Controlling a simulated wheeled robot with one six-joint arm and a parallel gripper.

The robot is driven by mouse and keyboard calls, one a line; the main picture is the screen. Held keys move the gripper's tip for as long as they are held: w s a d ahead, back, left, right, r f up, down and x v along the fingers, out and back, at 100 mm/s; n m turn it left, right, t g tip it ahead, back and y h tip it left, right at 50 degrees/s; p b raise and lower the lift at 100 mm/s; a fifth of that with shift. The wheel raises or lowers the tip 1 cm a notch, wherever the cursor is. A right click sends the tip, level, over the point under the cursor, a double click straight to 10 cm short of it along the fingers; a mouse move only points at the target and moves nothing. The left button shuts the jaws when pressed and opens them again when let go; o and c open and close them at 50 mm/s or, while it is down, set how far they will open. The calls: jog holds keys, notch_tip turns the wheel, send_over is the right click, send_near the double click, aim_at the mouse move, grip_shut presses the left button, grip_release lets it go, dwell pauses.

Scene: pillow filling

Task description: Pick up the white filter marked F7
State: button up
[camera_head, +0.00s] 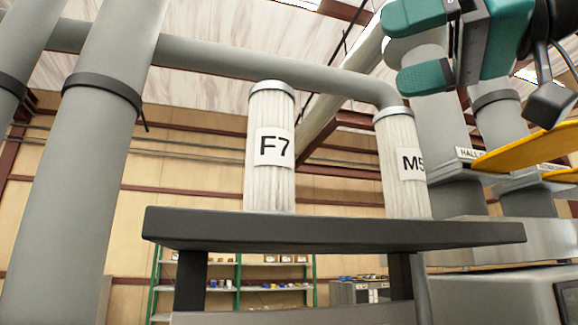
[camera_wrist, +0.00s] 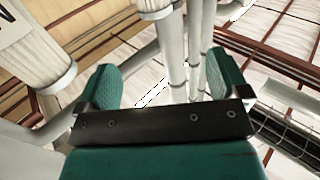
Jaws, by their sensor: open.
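The white filter marked F7 (camera_head: 270,185) is a pleated upright cylinder with a grey cap. It stands on a dark shelf (camera_head: 335,233) in the middle of the head view. My gripper (camera_head: 418,48) has teal fingers, one above the other, at the upper right of the head view. It is open, with its fingertips apart from the F7 filter and to its right. In the wrist view my gripper (camera_wrist: 165,82) shows both fingers spread, with nothing held between them. A white pleated cylinder (camera_wrist: 32,50) with a partly cut-off label is at the left there; I cannot tell which filter it is.
A second white filter, marked M5 (camera_head: 398,188), stands on the right part of the shelf, below my gripper. A grey pipe (camera_head: 220,60) runs behind the filter tops. A thick grey column (camera_head: 85,180) rises at the left. A yellow plate (camera_head: 530,150) juts in at the right.

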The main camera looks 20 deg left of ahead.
aim_at(292, 94)
jog(key=p+x, duration=0.2)
jog(key=x, duration=0.9)
jog(key=shift+w+a+r, duration=0.1)
jog(key=shift+w+r, duration=0.05)
jog(key=shift+w, duration=0.1)
jog(key=p+x, duration=0.1)
jog(key=x, duration=0.1)
jog(key=p+x, duration=0.2)
jog(key=x, duration=0.1)
jog(key=shift+w+a+p, duration=0.25)
jog(key=shift+w+p, duration=0.05)
jog(key=shift+w+a, duration=0.1)
jog(key=shift+a, duration=0.2)
jog(key=shift+c, duration=0.3)
jog(key=shift+d, duration=0.1)
jog(key=c, duration=1.4)
